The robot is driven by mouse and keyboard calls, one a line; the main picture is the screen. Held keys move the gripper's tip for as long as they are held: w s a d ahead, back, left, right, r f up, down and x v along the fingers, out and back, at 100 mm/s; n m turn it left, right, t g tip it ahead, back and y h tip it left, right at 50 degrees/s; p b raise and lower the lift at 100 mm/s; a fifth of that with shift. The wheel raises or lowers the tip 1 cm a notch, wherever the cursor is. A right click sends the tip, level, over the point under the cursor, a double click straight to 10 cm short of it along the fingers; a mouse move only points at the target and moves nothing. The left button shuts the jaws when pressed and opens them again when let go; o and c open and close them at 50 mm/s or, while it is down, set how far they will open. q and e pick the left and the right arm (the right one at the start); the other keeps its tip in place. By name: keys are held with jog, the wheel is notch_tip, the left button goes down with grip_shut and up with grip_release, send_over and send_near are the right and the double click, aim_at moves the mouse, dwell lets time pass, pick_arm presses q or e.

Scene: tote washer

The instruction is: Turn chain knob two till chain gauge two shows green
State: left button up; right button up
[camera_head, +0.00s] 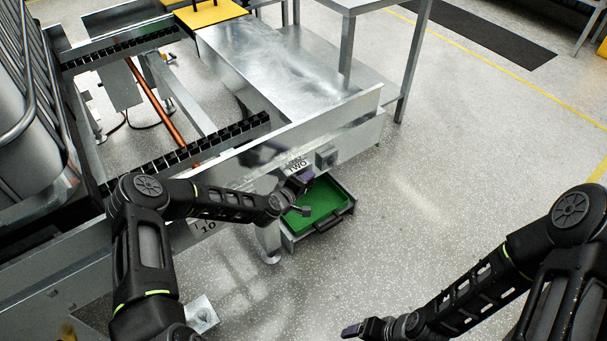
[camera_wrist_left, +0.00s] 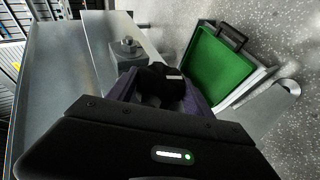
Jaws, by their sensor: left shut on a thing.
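My left gripper (camera_head: 301,184) is at the side of the metal frame, beside the label plate reading TWO (camera_head: 297,164). In the left wrist view its purple-grey fingers (camera_wrist_left: 160,98) are shut on a black knob (camera_wrist_left: 160,80), which bears a small pale mark. In the head view the knob is hidden by the gripper. A small grey box (camera_head: 326,157) sits on the frame just right of the label; it also shows in the left wrist view (camera_wrist_left: 127,46). I see no gauge face or its colour. My right gripper (camera_head: 352,330) is low, over the floor, away from the frame; its fingers are unclear.
A grey drawer tray with a green inside (camera_head: 325,200) juts out below the frame, close under my left gripper. A plate numbered 10 (camera_head: 207,227) is on the frame further left. A metal table (camera_head: 348,50) stands behind. The floor at right is clear.

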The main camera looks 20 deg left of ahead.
pick_arm(q)
jog(key=shift+d+r+g+y+p, duration=0.1)
jog(key=shift+r+g+y+p, duration=0.25)
jog(key=shift+p, duration=0.4)
jog(key=shift+f+g+p, duration=0.25)
jog(key=shift+g+p, duration=0.2)
jog(key=shift+p, duration=0.05)
pick_arm(e)
jog(key=shift+r, duration=1.85)
pick_arm(q)
jog(key=o, duration=1.4)
jog(key=shift+c, duration=0.2)
jog(key=v, duration=0.7)
jog(key=shift+s+r, duration=0.2)
jog(key=shift+s, duration=0.05)
pick_arm(e)
jog(key=shift+r, duration=0.2)
